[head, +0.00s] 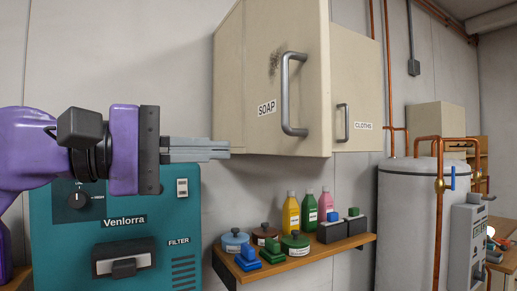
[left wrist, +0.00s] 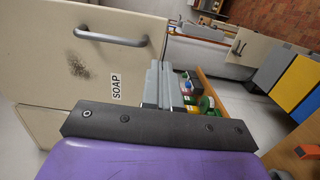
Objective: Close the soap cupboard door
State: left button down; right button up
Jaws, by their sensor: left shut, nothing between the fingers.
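The soap cupboard door (head: 262,60) is a cream panel with a SOAP label, a dark smudge and a grey bar handle (head: 293,93). It appears to stand ajar, its handle-side edge jutting out in front of the smaller CLOTHS door (head: 356,90). The soap door also shows in the left wrist view (left wrist: 105,55), with its handle at the top. My left gripper (head: 228,150) is shut and empty, at the cupboard's lower left corner in the head view. I cannot tell whether its fingertips touch the cupboard. My right gripper is not in view.
Below the cupboard, a wooden shelf (head: 300,259) carries several bottles, tins and brushes. A teal Venlorra machine (head: 125,245) stands under my left arm. A grey tank (head: 405,230) with copper pipes stands to the right. The space in front of the doors looks clear.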

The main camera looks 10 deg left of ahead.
aim_at(314, 148)
pick_arm(q)
jog(key=p+x, duration=0.1)
jog(key=x, duration=0.2)
jog(key=p+x, duration=0.2)
jog(key=x, duration=0.2)
jog(key=p+x, duration=0.1)
jog(key=x, duration=0.3)
jog(key=shift+s+d+r+p, duration=0.25)
jog(key=shift+d+r+p, duration=0.05)
jog(key=shift+d, duration=0.65)
jog(key=shift+w+d+f, duration=0.1)
jog(key=shift+w, duration=0.1)
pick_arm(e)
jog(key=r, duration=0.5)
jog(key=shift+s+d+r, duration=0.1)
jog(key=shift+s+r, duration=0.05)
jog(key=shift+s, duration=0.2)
